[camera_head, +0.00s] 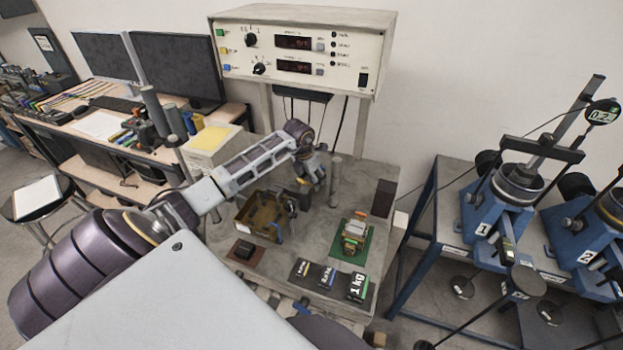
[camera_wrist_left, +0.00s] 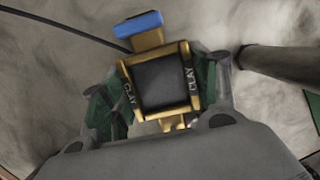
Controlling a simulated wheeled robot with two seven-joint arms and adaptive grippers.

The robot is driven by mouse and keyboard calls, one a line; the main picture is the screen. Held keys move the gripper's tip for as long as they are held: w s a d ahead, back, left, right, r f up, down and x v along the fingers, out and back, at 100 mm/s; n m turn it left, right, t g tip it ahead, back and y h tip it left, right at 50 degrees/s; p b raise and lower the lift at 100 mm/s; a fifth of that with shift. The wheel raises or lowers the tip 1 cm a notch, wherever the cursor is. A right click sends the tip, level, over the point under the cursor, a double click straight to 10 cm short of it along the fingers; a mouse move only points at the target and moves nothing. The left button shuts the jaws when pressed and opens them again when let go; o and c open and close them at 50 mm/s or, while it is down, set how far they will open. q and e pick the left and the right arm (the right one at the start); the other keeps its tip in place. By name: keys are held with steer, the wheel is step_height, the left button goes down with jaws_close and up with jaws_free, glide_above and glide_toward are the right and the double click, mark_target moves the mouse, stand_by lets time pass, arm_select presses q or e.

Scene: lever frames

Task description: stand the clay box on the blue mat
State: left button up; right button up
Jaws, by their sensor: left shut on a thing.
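The clay box (camera_wrist_left: 162,86) has a gold-coloured frame, a dark square top and "CLAY" on two sides. It sits between the fingers of my left gripper (camera_wrist_left: 166,98), which is shut on it in the left wrist view. In the head view my left gripper (camera_head: 317,176) points down over the back of the grey table; the clay box is hard to make out there. I cannot make out a blue mat in either view. My right gripper is not in view.
A grey post (camera_head: 335,180) stands just right of my gripper.

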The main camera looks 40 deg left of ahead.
arm_select(q)
steer(key=shift+f, duration=0.15)
steer(key=shift+s+d+f+b, duration=0.1)
steer(key=shift+s+f+b, duration=0.1)
steer(key=shift+f+b, duration=0.4)
stand_by(0.3)
steer(key=shift+f, duration=0.2)
steer(key=shift+c, duration=1.2)
steer(key=o, duration=1.2)
steer(key=shift+s+f, duration=0.1)
steer(key=shift+f, duration=0.05)
steer(key=o, duration=0.3)
steer(key=shift+w, duration=0.25)
steer(key=shift+r, duration=0.3)
steer(key=shift+r+p, duration=0.25)
steer(key=shift+p, duration=0.1)
